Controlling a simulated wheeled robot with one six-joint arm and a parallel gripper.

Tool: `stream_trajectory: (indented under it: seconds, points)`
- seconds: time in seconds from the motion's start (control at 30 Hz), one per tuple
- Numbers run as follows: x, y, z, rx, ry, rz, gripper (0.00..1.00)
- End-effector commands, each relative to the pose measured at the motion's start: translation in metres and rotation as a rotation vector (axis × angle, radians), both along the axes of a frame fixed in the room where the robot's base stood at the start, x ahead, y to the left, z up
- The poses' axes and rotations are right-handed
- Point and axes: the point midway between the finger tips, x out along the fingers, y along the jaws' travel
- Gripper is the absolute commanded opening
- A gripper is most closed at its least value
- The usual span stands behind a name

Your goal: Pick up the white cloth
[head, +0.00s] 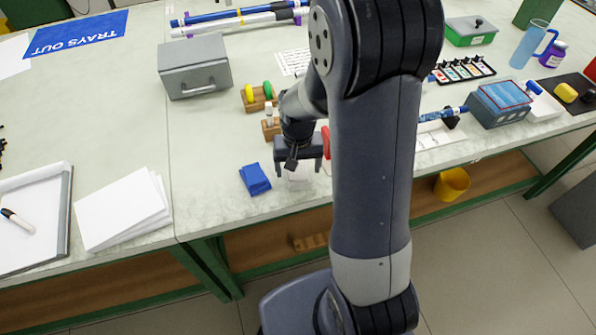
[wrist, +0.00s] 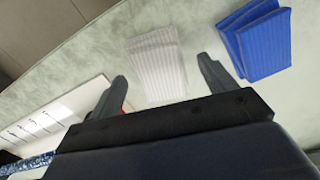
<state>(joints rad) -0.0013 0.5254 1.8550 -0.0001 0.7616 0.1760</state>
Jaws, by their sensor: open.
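The white cloth (wrist: 158,64) lies folded and flat on the pale table top, with fine ribs across it. In the wrist view it sits ahead of and partly between the fingers of my gripper (wrist: 163,82), nothing held. In the head view the cloth (head: 299,182) shows just below the gripper (head: 298,171), partly hidden by it and close to my arm. The gripper is open and points down over the cloth. I cannot tell the exact height between them.
A folded blue cloth (head: 255,179) lies just left of the white one. The table's front edge is close by. A stack of white paper (head: 123,210) lies further left.

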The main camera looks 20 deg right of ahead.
Motion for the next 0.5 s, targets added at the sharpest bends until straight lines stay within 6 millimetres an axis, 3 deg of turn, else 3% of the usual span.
stream_trajectory:
  seconds: [0.33,0.5]
  points:
    - [-0.0001,0.0003,-0.0095,0.0,-0.001,0.0,0.79]
    - [-0.0001,0.0003,-0.0094,0.0,-0.001,0.0,0.66]
